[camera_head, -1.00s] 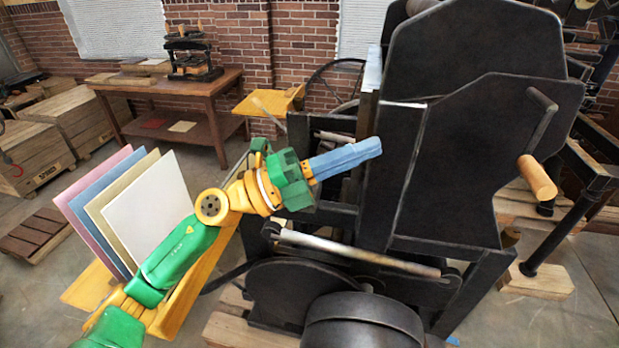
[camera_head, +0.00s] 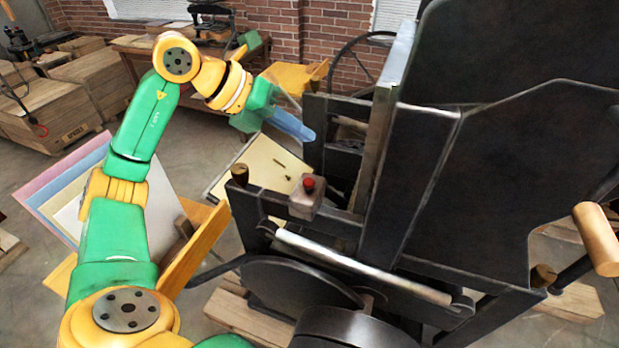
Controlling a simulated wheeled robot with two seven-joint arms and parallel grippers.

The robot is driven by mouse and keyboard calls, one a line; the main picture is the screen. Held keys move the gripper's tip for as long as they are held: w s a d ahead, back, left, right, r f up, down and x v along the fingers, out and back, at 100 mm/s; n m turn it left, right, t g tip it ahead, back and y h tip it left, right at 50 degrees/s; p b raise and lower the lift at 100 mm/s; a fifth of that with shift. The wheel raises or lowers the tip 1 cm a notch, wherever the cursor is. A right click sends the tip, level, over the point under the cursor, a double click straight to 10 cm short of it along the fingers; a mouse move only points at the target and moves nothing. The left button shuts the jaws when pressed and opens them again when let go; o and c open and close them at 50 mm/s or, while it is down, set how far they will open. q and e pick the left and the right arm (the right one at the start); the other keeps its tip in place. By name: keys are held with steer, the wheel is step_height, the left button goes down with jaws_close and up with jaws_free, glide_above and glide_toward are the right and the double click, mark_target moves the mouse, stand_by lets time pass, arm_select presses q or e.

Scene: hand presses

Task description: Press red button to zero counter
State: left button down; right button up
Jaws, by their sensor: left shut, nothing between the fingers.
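A red button (camera_head: 309,184) sits on top of a small grey box (camera_head: 306,199) on the frame of the black hand press (camera_head: 480,150). My left gripper (camera_head: 310,136) has blue fingers, shut and empty, pointing right. In the picture it is above the button, clear of it, near the upper left edge of the press frame. How far behind or above the button it is, I cannot tell. The counter's display cannot be made out. My right gripper is not in view.
A rack of coloured sheets (camera_head: 100,190) stands at the left behind my left arm. A wooden handle (camera_head: 598,238) sticks out at the right of the press. A pale board (camera_head: 257,168) lies left of the press. Wooden crates (camera_head: 60,105) and a table stand at the back.

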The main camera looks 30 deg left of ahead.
mark_target(304, 183)
arm_select(q)
steer(key=f+b, duration=0.1)
steer(key=w+f+b, duration=0.1)
steer(key=f, duration=0.1)
steer(key=shift+w+f+b, duration=0.3)
steer(key=shift+b, duration=0.1)
steer(key=f+b, duration=0.1)
steer(key=b, duration=0.1)
steer(key=f+b, duration=0.1)
steer(key=f, duration=0.1)
steer(key=f+b, duration=0.2)
steer(key=shift+s+f+b, duration=0.25)
steer(key=shift+s+b, duration=0.05)
steer(key=shift+s, duration=0.05)
steer(key=shift+w+f, duration=0.1)
steer(key=shift+f, duration=0.1)
steer(key=shift+w, duration=0.1)
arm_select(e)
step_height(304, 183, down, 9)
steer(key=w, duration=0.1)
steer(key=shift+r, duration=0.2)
arm_select(q)
steer(key=shift+r, duration=0.15)
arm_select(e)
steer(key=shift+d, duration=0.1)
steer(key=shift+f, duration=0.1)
